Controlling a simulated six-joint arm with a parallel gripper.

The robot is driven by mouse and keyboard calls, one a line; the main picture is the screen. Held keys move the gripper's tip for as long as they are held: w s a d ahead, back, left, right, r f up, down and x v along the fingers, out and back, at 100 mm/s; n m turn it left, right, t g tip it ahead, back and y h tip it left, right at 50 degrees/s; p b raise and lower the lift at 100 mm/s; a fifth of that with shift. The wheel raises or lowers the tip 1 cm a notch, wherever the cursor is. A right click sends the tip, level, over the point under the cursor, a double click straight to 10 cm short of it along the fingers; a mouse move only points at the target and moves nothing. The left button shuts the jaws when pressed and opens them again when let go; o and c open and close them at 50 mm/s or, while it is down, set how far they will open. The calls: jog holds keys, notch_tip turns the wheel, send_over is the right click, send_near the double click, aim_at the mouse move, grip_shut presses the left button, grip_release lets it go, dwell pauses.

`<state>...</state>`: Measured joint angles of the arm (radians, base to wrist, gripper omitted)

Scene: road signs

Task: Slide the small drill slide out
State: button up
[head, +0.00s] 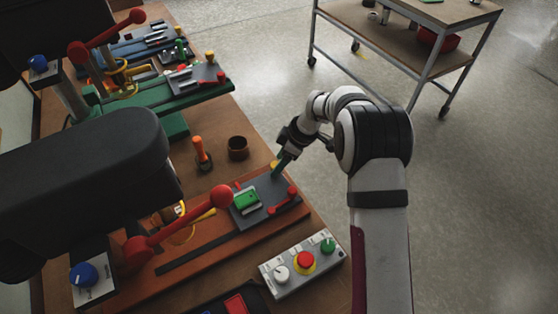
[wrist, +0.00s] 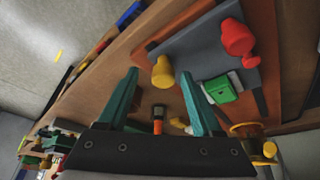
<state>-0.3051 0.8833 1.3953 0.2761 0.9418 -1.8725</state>
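A dark grey slide plate (head: 262,208) sits on the orange-brown drill base (head: 205,250) under the near drill's black head (head: 95,175). It carries a green block (head: 246,200), a red clamp and a yellow knob (head: 275,164) at its far corner. My gripper (head: 279,167) points down at that knob, its teal fingers partly hiding it. In the wrist view, my gripper (wrist: 159,76) is open, with the yellow knob (wrist: 163,72) appearing between its fingertips. I cannot tell whether either finger touches it. The red clamp (wrist: 237,37) and green block (wrist: 219,89) lie to the right.
A control box (head: 303,262) with white, red and green buttons stands in front. The near drill's red-knobbed lever (head: 221,196) reaches over the base. Another drill with a green base (head: 150,108) is farther back.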

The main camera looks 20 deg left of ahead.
jog(key=v, duration=1.5)
jog(key=shift+d+r, duration=0.2)
jog(key=shift+r, duration=0.15)
jog(key=s+d+r+m, duration=0.2)
jog(key=s+d+m, duration=0.15)
jog(key=s, duration=0.25)
jog(key=s+d+r+m+h, duration=0.1)
jog(key=s+d+r+m, duration=0.15)
jog(key=s+m, duration=0.3)
jog(key=s+d+r+m, duration=0.1)
jog(key=s+d+m, duration=0.25)
jog(key=s, duration=0.35)
jog(key=s+d+f+m, duration=0.2)
jog(key=s+m, duration=0.3)
jog(key=s, duration=0.2)
jog(key=s+d+f+m+h, duration=0.1)
jog(key=s+d+f+m, duration=0.1)
jog(key=s+m, duration=0.4)
jog(key=shift+s+f+h, duration=0.15)
jog(key=shift+s+h, duration=0.15)
jog(key=shift+s, duration=0.65)
jog(key=shift+d, duration=0.1)
